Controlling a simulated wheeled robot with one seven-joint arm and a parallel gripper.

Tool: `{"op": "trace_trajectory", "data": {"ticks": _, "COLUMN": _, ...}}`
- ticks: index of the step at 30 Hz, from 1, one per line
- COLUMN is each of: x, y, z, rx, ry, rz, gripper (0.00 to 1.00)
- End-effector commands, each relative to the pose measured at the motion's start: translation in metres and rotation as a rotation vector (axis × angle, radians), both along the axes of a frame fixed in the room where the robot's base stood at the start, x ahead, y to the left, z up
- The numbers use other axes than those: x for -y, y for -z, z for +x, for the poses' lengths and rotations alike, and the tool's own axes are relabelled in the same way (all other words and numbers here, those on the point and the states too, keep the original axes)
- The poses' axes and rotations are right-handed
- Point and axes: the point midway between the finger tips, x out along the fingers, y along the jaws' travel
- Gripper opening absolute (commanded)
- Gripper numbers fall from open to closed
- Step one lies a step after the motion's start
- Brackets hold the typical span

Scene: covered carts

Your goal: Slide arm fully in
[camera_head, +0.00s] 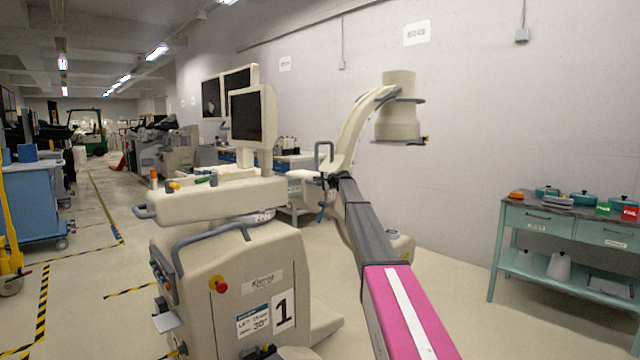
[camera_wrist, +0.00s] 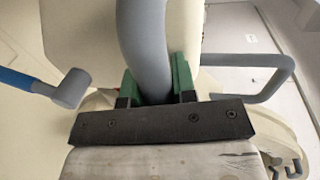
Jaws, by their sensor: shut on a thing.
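The C-arm machine has a cream cart body (camera_head: 230,285) marked 1 and a curved cream C-arm (camera_head: 352,125) with a cylindrical head (camera_head: 398,110), to the right of the cart. My gripper (camera_wrist: 157,90) is shut on a grey bar handle (camera_wrist: 146,40) in the wrist view, its green fingers on either side. In the head view my gripper is small and dark beside the C-arm, and its fingers cannot be made out. A grey loop handle (camera_wrist: 270,80) is to the right in the wrist view, and a blue lever with a grey knob (camera_wrist: 70,88) is to the left. The horizontal slide is largely hidden.
Monitors (camera_head: 252,117) stand above the cart. A teal bench (camera_head: 560,225) with pots and boxes stands at the right by the grey wall (camera_head: 465,130). A blue cart (camera_head: 35,205) is at the far left. Floor between the machine and bench is clear.

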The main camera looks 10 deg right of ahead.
Motion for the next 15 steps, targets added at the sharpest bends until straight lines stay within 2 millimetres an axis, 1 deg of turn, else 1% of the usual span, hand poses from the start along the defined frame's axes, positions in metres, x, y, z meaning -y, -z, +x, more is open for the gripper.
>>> {"op": "trace_trajectory", "data": {"ticks": 6, "x": -0.024, "y": 0.001, "z": -0.019, "rx": -0.003, "ry": -0.008, "rz": 0.000, "gripper": 0.00}}
{"op": "trace_trajectory", "data": {"ticks": 12, "x": -0.032, "y": 0.002, "z": -0.024, "rx": -0.005, "ry": -0.011, "rz": 0.002, "gripper": 0.00}}
{"op": "trace_trajectory", "data": {"ticks": 15, "x": -0.043, "y": 0.002, "z": -0.032, "rx": -0.005, "ry": -0.013, "rz": 0.002, "gripper": 0.00}}
